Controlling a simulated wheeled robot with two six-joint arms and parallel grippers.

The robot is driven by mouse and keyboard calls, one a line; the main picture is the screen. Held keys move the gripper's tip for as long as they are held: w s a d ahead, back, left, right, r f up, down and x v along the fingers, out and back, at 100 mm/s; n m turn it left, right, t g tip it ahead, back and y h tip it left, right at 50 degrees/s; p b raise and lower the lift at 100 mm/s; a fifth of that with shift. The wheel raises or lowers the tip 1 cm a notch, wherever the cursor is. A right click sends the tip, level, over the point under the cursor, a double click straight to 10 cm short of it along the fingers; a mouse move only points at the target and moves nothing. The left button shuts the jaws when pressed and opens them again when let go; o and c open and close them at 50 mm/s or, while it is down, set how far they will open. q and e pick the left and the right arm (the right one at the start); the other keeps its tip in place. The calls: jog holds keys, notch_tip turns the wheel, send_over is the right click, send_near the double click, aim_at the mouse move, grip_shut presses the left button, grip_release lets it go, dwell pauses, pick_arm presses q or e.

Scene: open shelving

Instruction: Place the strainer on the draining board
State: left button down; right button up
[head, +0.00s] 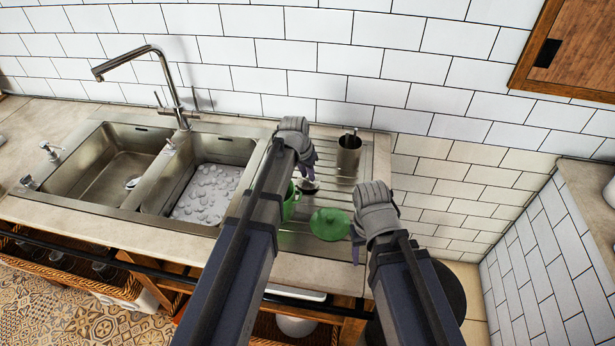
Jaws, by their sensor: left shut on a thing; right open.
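The ribbed steel draining board (356,196) lies to the right of the sink bowls. My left gripper (309,172) is over it, shut on a small silvery thing (308,186) that looks like the strainer. My wrist hides part of it, and I cannot tell whether it touches the board. My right gripper (357,240) is open at the board's front right, beside a round green lid (329,224); I cannot tell whether they touch.
A green pot (290,203), partly hidden by my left arm, stands on the board. A metal cup (348,154) stands at the back. The tiled wall is behind.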

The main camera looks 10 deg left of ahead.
pick_arm(q)
jog(key=shift+f, duration=0.2)
pick_arm(e)
jog(key=shift+f, duration=0.2)
pick_arm(q)
jog(key=c, duration=0.8)
grip_release()
jog(key=shift+r, duration=0.1)
pick_arm(e)
jog(key=shift+r, duration=0.1)
pick_arm(q)
jog(key=shift+o, duration=0.2)
jog(key=p+v, duration=1.2)
jog(key=s+d+g+y, duration=0.1)
jog(key=s+d, duration=0.3)
jog(key=s, duration=0.6)
jog(key=s+d+g+y, duration=0.1)
jog(key=s+d, duration=0.4)
jog(key=s, duration=0.6)
jog(key=shift+s+n+g+y, duration=0.25)
jog(key=shift+n+g+y, duration=0.05)
jog(key=shift+g, duration=0.4)
pick_arm(e)
notch_tip(320, 180, up, 12)
